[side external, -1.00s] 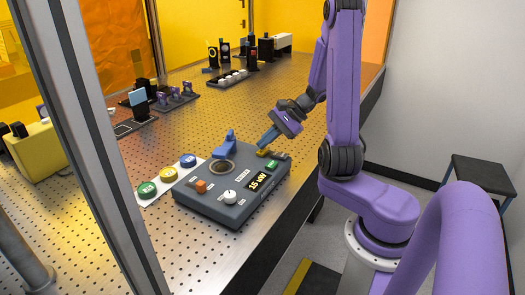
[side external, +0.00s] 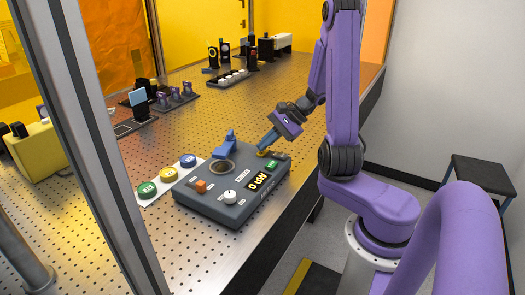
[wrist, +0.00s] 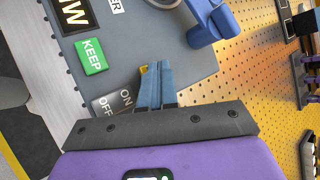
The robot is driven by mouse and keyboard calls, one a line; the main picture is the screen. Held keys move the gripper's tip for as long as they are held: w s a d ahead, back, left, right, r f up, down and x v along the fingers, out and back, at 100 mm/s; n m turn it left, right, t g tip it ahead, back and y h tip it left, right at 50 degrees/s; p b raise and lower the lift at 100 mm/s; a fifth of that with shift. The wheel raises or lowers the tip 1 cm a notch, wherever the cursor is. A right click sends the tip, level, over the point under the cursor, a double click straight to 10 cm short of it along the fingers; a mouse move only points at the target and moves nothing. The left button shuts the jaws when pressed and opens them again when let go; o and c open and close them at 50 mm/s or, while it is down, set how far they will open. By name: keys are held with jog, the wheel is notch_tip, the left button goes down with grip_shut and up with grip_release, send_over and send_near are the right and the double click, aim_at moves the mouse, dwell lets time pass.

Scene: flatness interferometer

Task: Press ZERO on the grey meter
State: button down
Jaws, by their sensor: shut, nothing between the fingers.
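The grey meter (side external: 205,205) sits on the perforated table. Its display (side external: 257,182) reads 0 uW. My gripper (side external: 262,148) is shut and empty, its blue fingertips low over the meter's far right part. A yellow button (side external: 261,154) is at the fingertips. In the wrist view the fingertips (wrist: 150,68) cover most of the yellow button (wrist: 144,69), and any label on it is hidden. I cannot tell whether they still touch it.
Optics (side external: 178,97) stand farther back.

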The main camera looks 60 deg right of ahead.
aim_at(265, 152)
jog(key=shift+r, duration=0.9)
jog(key=shift+r, duration=0.1)
jog(key=shift+r, duration=2.4)
jog(key=shift+a, duration=0.1)
